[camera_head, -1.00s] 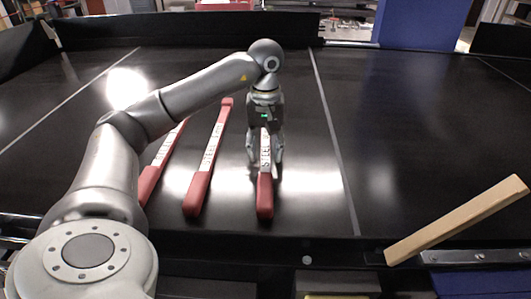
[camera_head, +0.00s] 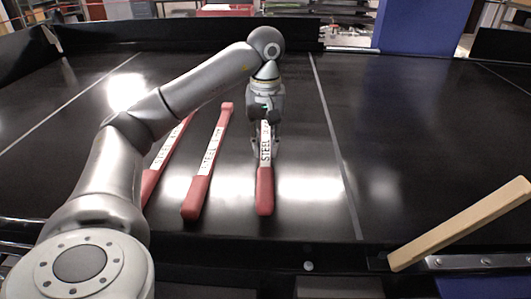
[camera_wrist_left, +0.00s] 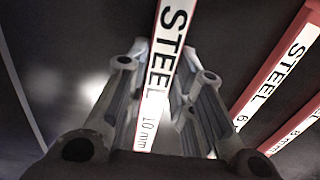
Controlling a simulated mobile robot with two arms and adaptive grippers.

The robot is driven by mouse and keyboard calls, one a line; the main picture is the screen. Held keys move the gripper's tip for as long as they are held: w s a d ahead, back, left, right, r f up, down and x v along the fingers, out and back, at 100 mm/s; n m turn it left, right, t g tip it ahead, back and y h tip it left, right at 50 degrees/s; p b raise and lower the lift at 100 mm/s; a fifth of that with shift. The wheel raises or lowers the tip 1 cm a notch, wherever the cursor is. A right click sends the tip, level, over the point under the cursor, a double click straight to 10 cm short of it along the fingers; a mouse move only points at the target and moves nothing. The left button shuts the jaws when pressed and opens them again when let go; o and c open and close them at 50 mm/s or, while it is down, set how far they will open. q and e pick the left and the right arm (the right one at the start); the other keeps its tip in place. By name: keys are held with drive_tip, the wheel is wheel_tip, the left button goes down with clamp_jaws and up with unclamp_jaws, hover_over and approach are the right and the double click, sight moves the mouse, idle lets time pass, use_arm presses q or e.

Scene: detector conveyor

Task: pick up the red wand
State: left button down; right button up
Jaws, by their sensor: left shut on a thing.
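Three red wands with white "STEEL" labels are in the head view. The right-hand wand (camera_head: 265,192) points toward me on the black belt, and my left gripper (camera_head: 264,152) is around its labelled part. In the left wrist view its label (camera_wrist_left: 172,38) reads "STEEL 10 mm" and runs between the two fingers (camera_wrist_left: 158,105). The left gripper is shut on this wand. I cannot tell whether the wand is clear of the belt. The middle wand (camera_head: 198,190) and the left wand (camera_head: 161,163) lie to its left, the left one partly hidden by my arm.
The black conveyor belt (camera_head: 415,130) is clear to the right of the wands. A wooden bar (camera_head: 460,223) slants up at the right front edge. A blue panel (camera_head: 420,25) stands at the back right.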

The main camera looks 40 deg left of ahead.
use_arm(q)
drive_tip(key=s+d+r+p, duration=0.1)
drive_tip(key=r, duration=0.1)
drive_tip(key=s+d+r, duration=0.1)
drive_tip(key=r, duration=0.1)
drive_tip(key=s+d+r+p, duration=0.1)
drive_tip(key=s+r, duration=0.1)
drive_tip(key=r, duration=0.1)
drive_tip(key=shift+d+r+p, duration=0.1)
drive_tip(key=shift+d+p, duration=0.05)
drive_tip(key=shift+p, duration=0.2)
drive_tip(key=s+d+r, duration=0.1)
drive_tip(key=s, duration=0.1)
drive_tip(key=s+d+r, duration=0.1)
drive_tip(key=s+d, duration=0.3)
drive_tip(key=shift+d+r, duration=0.1)
drive_tip(key=shift+r, duration=0.3)
drive_tip(key=shift+s+d+r, duration=0.15)
drive_tip(key=shift+s+d, duration=0.15)
drive_tip(key=shift+s, duration=0.1)
